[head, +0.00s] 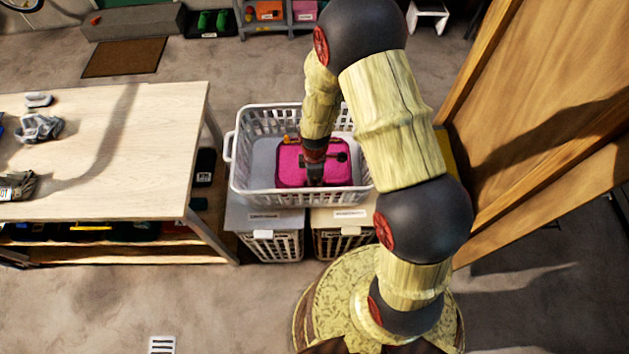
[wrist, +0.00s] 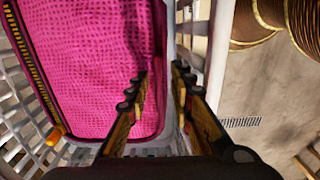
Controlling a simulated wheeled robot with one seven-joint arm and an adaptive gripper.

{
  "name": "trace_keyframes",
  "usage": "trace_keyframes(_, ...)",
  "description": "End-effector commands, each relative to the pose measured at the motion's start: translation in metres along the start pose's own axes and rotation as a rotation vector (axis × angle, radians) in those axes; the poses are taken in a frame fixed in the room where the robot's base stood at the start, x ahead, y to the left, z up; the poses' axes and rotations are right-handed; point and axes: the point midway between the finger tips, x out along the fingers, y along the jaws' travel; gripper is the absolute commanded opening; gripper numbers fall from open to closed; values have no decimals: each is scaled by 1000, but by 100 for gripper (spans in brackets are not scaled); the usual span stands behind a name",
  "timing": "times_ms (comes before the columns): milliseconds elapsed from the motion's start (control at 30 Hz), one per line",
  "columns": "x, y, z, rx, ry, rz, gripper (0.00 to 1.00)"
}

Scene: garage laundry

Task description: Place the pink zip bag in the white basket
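The pink zip bag (head: 292,168) lies inside the white basket (head: 250,190), flat-looking, with basket walls around it in the head view. In the wrist view the bag (wrist: 95,60) fills the left side, with a zip along its edge and an orange pull. My gripper (head: 315,178) is low over the bag's near part, inside the basket outline. In the wrist view the fingers of my gripper (wrist: 160,75) are apart, the left one over the pink cloth and the right one beside the basket wall (wrist: 218,50). My arm hides part of the basket's right side.
The basket stands on two lidded bins (head: 262,220). A wooden table (head: 150,130) with several small items is to the left. A wooden door or panel (head: 550,110) stands to the right. A brown mat (head: 125,57) and shelves (head: 280,28) are behind. Open floor lies in front.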

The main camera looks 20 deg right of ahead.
Motion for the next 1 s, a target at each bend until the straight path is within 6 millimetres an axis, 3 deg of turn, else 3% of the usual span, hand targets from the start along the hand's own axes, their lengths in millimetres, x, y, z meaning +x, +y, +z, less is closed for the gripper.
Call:
trace_keyframes(267, 0, 0, 0, 0, 0, 0, 26)
trace_keyframes(433, -11, 1, 0, 0, 1, 2, 26)
trace_keyframes(800, -84, 1, 0, 0, 1, 4, 26)
trace_keyframes(1000, -112, 1, 0, 0, 1, 2, 26)
